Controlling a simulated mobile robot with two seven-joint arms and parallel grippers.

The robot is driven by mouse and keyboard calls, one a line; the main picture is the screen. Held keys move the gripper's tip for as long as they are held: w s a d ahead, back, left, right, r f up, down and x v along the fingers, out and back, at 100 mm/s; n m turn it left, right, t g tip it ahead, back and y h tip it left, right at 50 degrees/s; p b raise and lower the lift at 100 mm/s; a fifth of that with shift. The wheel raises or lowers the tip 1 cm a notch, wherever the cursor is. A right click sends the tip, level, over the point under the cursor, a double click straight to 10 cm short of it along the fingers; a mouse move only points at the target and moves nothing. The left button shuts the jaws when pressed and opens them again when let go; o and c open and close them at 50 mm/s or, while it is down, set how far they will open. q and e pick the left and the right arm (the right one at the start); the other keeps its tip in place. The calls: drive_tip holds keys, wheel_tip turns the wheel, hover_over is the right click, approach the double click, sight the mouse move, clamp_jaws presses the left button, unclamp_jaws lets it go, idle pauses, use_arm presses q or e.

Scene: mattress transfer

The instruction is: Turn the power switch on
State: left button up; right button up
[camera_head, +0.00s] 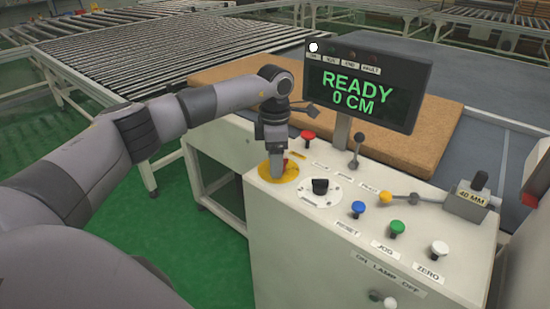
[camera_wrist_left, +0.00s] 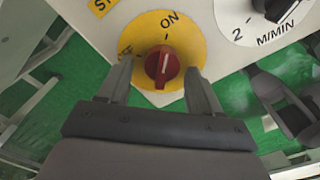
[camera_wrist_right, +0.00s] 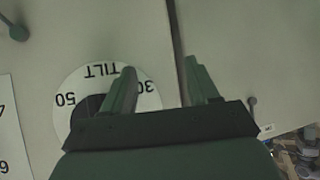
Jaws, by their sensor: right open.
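The power switch is a red knob (camera_wrist_left: 162,64) on a yellow round plate (camera_wrist_left: 190,40) marked ON and OFF. Its white pointer line stands nearly upright in the left wrist view, towards the ON side. My left gripper (camera_wrist_left: 160,85) is open, its fingers on either side of the knob with gaps visible. In the head view, the left gripper (camera_head: 277,172) reaches down over the yellow plate (camera_head: 264,174) and mostly hides the knob. My right gripper (camera_wrist_right: 160,68) is open and empty above a white TILT dial (camera_wrist_right: 75,80); it is out of the head view.
The display (camera_head: 365,85) reads READY 0 CM with a white lamp lit. Beside the switch stand a black dial (camera_head: 320,186), a red button (camera_head: 308,136), and blue (camera_head: 358,208), green (camera_head: 397,227) and white (camera_head: 439,248) buttons. A brown mattress (camera_head: 430,140) lies behind.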

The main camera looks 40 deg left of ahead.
use_arm(q)
wheel_tip(320, 180, up, 7)
drive_tip(key=shift+r+b, duration=0.1)
drive_tip(key=shift+b, duration=0.35)
drive_tip(key=shift+s, duration=0.1)
idle(0.5)
